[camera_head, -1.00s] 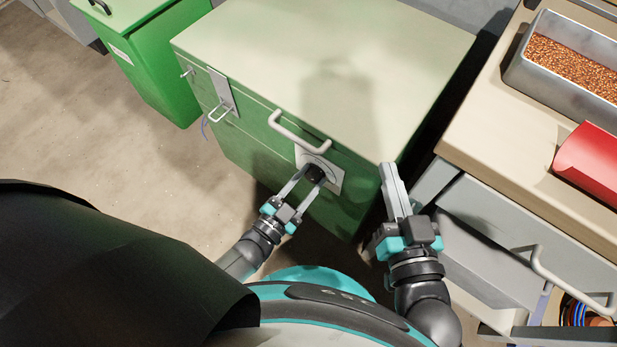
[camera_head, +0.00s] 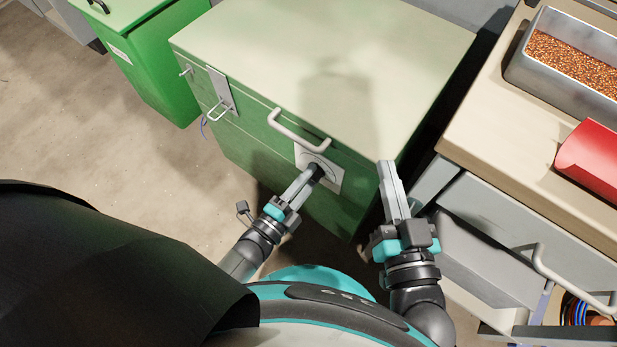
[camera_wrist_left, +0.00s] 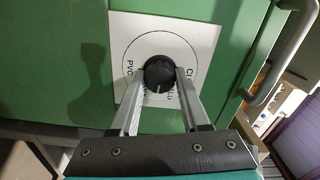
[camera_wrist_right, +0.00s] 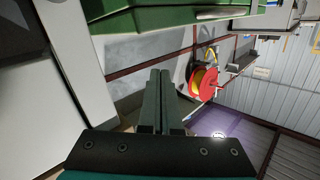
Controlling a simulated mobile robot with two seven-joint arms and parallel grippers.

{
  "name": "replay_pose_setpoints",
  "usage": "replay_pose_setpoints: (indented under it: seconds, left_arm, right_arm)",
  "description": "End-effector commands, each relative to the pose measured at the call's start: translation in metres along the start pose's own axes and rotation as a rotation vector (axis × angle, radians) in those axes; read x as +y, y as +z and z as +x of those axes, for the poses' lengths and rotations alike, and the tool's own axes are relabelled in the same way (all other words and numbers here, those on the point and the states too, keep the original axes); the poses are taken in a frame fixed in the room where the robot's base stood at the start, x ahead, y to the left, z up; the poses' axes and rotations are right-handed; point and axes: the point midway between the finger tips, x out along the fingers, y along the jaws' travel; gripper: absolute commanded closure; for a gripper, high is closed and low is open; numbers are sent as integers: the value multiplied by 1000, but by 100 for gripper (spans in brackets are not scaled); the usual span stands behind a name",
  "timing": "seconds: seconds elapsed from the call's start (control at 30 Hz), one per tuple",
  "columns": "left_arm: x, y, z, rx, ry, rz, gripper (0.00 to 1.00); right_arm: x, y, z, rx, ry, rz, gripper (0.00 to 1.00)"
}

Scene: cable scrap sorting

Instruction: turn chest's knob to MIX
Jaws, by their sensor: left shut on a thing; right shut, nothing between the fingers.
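The green chest (camera_head: 240,155) has a cream lid (camera_head: 400,50) and a white dial plate (camera_head: 303,154) on its front. A round black knob (camera_head: 318,171) sits in the plate; it also shows in the left wrist view (camera_wrist_left: 159,70). A white mark on the knob points down in that view, toward partly hidden lettering. PVC reads at the plate's left; lettering at its right is partly covered. My left gripper (camera_wrist_left: 160,78) is shut on the knob, one finger on each side. My right gripper (camera_head: 388,166) is shut and empty beside the chest's right front corner.
A lid handle (camera_head: 298,132) stands out just above the dial, and a latch (camera_head: 221,92) hangs at the left. A green bin (camera_head: 160,65) stands at the left. A workbench (camera_head: 500,135) with a granule tray (camera_head: 520,70) and red scoop (camera_head: 590,160) stands at the right.

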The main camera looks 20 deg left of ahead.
Motion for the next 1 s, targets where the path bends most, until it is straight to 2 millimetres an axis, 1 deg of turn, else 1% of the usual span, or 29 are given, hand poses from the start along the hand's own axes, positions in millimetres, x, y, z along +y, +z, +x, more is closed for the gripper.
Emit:
replay_pose_setpoints:
  seconds: [0.2, 0.5, 0.7, 1.0]
  left_arm:
    - [-1, -1, 3, 0, -4, 189, 100]
    - [-1, 0, 3, 0, -4, 378, 100]
    - [-1, -1, 3, 1, -5, 445, 100]
    - [-1, -1, 3, 2, -5, 474, 100]
  right_arm:
    - [0, 1, -1, 5, -2, 1, 100]
    - [-1, -1, -1, 8, -3, 1, 100]
    - [-1, -2, -1, 8, -3, 1, 100]
    - [-1, -2, -1, 7, -3, 1, 100]
